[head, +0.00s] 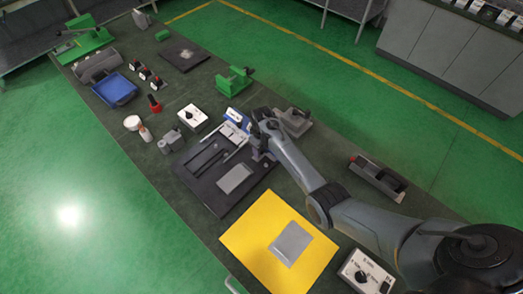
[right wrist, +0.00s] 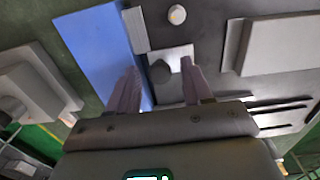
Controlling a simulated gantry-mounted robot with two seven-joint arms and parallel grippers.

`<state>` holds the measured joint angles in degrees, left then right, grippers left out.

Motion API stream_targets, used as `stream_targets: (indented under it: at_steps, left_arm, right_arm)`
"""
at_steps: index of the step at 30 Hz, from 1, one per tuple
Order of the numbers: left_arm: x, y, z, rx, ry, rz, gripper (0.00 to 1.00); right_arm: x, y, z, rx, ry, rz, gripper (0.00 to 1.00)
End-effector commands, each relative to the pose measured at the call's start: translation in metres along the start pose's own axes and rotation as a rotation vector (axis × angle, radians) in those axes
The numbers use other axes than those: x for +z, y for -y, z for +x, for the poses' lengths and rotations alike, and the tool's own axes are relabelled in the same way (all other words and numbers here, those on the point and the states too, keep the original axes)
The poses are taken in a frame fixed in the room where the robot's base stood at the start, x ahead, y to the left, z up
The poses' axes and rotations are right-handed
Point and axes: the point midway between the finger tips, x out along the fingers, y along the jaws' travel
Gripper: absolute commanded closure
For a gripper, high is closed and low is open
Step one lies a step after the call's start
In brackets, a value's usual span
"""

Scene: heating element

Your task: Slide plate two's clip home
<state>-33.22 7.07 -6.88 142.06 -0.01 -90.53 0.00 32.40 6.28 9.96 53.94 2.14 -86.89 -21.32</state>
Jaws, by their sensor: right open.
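My right gripper (head: 256,152) is over the back right end of the black fixture board (head: 203,190). In the right wrist view its two fingers (right wrist: 160,82) are apart, with nothing gripped. A bright metal piece with a dark round knob (right wrist: 160,71) shows between and just beyond the fingertips; it may be the clip, but I cannot tell whether the fingers touch it. A grey plate (head: 235,179) lies on the front part of the board. Pale plates (head: 234,132) sit at its back end, partly hidden by my gripper. My left gripper is out of view.
A blue panel (right wrist: 92,42) stands close beside one finger. A yellow sheet (head: 245,238) with a grey plate (head: 290,243) lies in front of the board. White dial boxes (head: 192,117) and (head: 363,272), a blue tray (head: 114,90) and a green device (head: 233,78) stand around.

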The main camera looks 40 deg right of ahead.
Motion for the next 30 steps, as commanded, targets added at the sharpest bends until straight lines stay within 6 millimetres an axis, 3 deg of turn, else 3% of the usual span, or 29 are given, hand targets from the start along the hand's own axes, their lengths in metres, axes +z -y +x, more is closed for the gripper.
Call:
stream_targets:
  at_steps: [8,18,26,30]
  left_arm:
    - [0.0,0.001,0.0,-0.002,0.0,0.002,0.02]
    - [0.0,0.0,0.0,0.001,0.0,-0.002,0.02]
    - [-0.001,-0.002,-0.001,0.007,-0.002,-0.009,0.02]
    - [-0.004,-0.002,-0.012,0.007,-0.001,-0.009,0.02]
  right_arm:
    - [0.0,0.0,0.0,0.0,0.0,0.0,0.5]
    - [0.0,0.0,0.0,0.0,0.0,0.0,1.0]
    - [0.0,0.001,0.0,0.0,0.0,0.0,1.0]
    - [0.0,0.011,-0.004,-0.001,0.001,-0.003,1.0]
